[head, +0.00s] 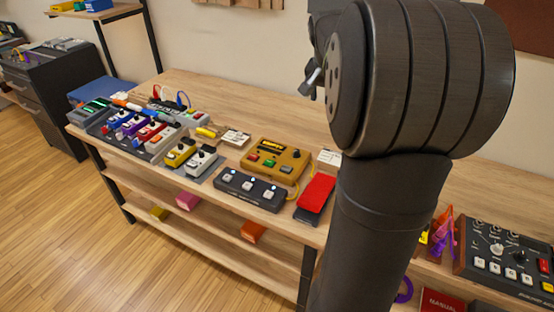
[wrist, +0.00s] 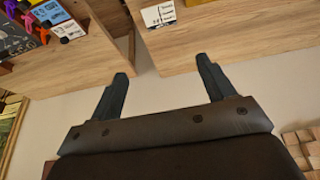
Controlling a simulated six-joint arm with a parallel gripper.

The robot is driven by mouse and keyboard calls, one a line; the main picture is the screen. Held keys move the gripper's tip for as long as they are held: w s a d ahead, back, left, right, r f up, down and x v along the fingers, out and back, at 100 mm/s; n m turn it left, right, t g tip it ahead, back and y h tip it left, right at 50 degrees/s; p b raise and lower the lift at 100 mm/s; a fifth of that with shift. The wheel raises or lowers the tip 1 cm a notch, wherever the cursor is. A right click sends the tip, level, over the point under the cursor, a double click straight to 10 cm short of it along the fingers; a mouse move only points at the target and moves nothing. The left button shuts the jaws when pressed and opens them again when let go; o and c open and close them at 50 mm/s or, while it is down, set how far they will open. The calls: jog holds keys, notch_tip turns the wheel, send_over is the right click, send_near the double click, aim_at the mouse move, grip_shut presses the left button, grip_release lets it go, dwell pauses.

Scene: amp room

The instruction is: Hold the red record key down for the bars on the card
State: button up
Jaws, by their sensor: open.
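A mustard-yellow box (head: 292,160) on the bench has a small dark display, a knob and a row of keys, with a red key (head: 253,157) at the left beside a green one. White cards stand near it: one card (head: 235,138) behind left, another card (head: 329,157) to the right; their markings are too small to read. My gripper (wrist: 163,76) is open and empty in the wrist view, its two dark fingers apart. A white card (wrist: 158,14) on wood shows beyond the fingertips. In the head view my arm hides most of the right-middle bench.
A black three-switch pedal (head: 251,189) sits in front of the yellow box, and a red pedal (head: 316,193) to its right. Several coloured pedals fill a board (head: 110,133) at left. A grey key unit (head: 510,255) is at far right. The bench behind the yellow box is bare.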

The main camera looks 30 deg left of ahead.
grip_shut()
dwell(1.4)
